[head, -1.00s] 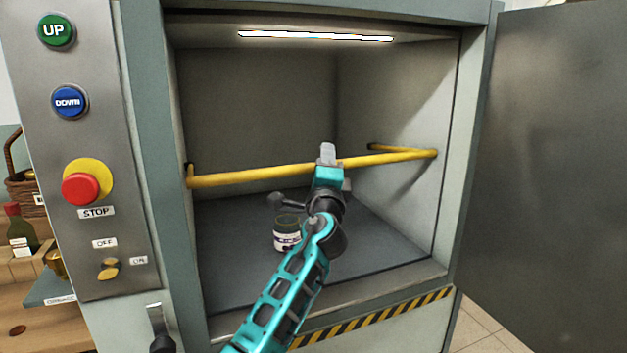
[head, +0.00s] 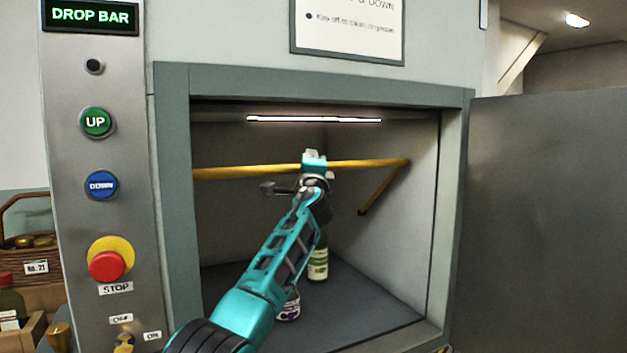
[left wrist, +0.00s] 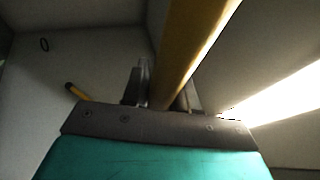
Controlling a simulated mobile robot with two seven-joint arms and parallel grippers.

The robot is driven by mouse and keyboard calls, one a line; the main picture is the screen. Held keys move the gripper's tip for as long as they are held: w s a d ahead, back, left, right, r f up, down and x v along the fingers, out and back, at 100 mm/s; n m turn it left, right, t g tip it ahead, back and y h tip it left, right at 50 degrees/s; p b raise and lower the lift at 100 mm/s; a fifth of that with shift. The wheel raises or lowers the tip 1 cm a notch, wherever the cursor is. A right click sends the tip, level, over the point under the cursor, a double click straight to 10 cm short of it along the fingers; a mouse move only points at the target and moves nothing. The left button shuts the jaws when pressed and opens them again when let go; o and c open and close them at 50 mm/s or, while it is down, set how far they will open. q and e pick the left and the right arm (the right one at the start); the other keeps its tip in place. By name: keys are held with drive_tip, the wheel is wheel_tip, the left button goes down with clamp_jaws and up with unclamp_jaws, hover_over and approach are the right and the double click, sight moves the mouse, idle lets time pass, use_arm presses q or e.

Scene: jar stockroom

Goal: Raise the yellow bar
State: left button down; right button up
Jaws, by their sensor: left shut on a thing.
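The yellow bar (head: 245,171) spans the inside of the open grey cabinet in the head view. Its right end bends down and back to a mount on the right inner wall. My left gripper (head: 313,158) is at the middle of the bar and is shut on it. In the left wrist view the bar (left wrist: 192,50) runs between the fingers of my gripper (left wrist: 165,95). My right gripper is not in view.
A jar (head: 289,306) and a green bottle (head: 318,262) stand on the cabinet floor under my arm. A panel with UP (head: 97,122), DOWN (head: 102,185) and STOP (head: 107,266) buttons is at left. An open door (head: 555,220) stands at right.

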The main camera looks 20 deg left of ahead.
use_arm(q)
drive_tip(key=shift+w+a+r, duration=0.35)
drive_tip(key=shift+w+a, duration=0.2)
drive_tip(key=shift+a, duration=0.2)
drive_tip(key=shift+f, duration=0.1)
drive_tip(key=c, duration=1)
unclamp_jaws()
drive_tip(key=shift+w+a, duration=0.1)
drive_tip(key=shift+o, duration=0.2)
drive_tip(key=v, duration=1.3)
